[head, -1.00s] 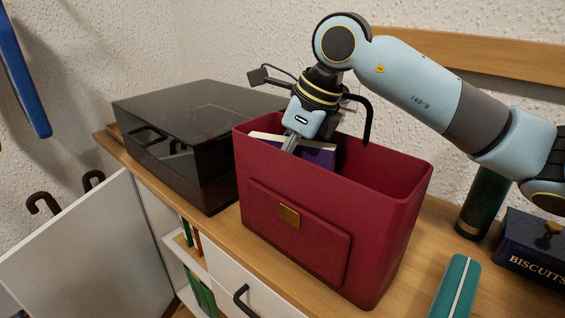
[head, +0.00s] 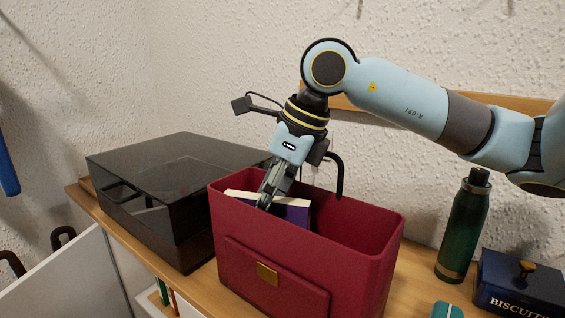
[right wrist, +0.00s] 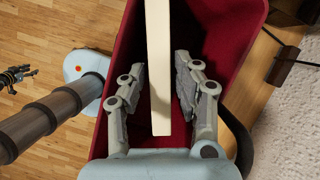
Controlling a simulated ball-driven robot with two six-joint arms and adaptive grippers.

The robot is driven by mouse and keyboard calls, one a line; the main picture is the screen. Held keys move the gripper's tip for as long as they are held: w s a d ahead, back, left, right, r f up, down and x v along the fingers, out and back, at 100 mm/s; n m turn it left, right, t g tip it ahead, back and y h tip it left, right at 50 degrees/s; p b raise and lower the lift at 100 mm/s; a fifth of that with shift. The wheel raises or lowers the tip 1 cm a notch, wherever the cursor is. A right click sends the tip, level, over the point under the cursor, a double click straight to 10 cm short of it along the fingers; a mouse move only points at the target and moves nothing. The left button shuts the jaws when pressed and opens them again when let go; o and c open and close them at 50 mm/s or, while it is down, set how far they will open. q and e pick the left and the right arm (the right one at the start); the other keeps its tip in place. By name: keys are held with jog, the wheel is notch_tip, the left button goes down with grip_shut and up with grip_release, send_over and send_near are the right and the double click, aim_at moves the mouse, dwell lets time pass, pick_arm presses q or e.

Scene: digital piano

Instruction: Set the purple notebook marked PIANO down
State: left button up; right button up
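The purple notebook (head: 296,212) stands on edge inside the red bag (head: 226,207), near its left end. Its cream page edge shows at the top, and its lower part and any PIANO marking are hidden. My right gripper (head: 265,201) points down at its top edge. In the right wrist view the notebook (right wrist: 159,60) is a pale strip between the two fingers of my right gripper (right wrist: 160,78). The fingers stand apart, with a gap on both sides of it.
A dark glossy box (head: 150,185) stands left of the bag on the wooden cabinet top. A green bottle (head: 463,225) and a dark blue biscuit tin (head: 520,283) stand at right. A teal object (head: 447,310) lies near the front. The right half of the bag's opening looks clear.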

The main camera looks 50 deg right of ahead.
jog(key=p+v, duration=0.2)
jog(key=v, duration=0.4)
jog(key=shift+d+p, duration=0.1)
jog(key=shift+p, duration=0.25)
jog(key=shift+s+r+p, duration=0.2)
jog(key=shift+r+p, duration=0.2)
jog(key=shift+p, duration=0.25)
